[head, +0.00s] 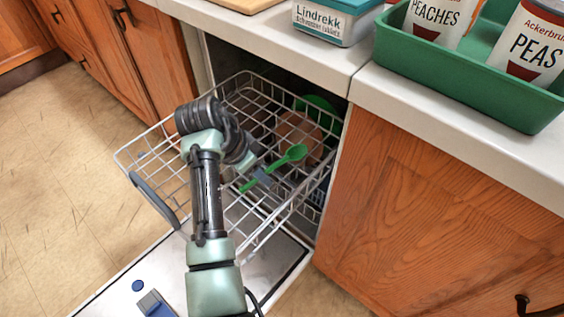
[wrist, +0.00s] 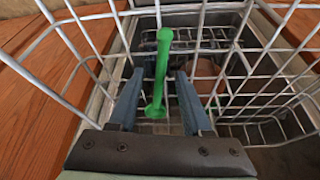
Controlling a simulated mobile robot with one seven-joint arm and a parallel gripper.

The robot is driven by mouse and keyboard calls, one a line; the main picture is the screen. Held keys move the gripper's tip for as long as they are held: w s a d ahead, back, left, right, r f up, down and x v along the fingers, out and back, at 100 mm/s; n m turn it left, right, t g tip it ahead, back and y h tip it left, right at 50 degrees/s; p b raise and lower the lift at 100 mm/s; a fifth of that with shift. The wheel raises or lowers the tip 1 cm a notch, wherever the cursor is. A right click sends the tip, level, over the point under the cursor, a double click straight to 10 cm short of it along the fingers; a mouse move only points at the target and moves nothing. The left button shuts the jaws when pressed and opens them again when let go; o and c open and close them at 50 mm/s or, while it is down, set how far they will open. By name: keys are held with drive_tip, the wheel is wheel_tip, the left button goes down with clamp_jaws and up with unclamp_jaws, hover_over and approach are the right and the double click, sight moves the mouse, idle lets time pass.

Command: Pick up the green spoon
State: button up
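The green spoon (head: 291,154) is at the pulled-out dishwasher rack (head: 163,160), slanting across its wires in the head view. My gripper (head: 262,175) is over the rack, close to the spoon's handle. In the wrist view, the spoon (wrist: 161,75) lies lengthwise between the two blue-grey fingers of my gripper (wrist: 160,76), with a visible gap on each side. The gripper is open. The head view does not clearly show the fingertips, and I cannot tell how far they are above or below the spoon.
A brown dish (head: 298,132) and a green dish (head: 316,106) sit deeper in the rack. Rack wires surround my gripper. The countertop (head: 400,92) above holds a green tray (head: 470,85) with cans and a Lindrekk box (head: 325,22). The open dishwasher door (head: 278,262) lies below.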

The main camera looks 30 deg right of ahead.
clamp_jaws()
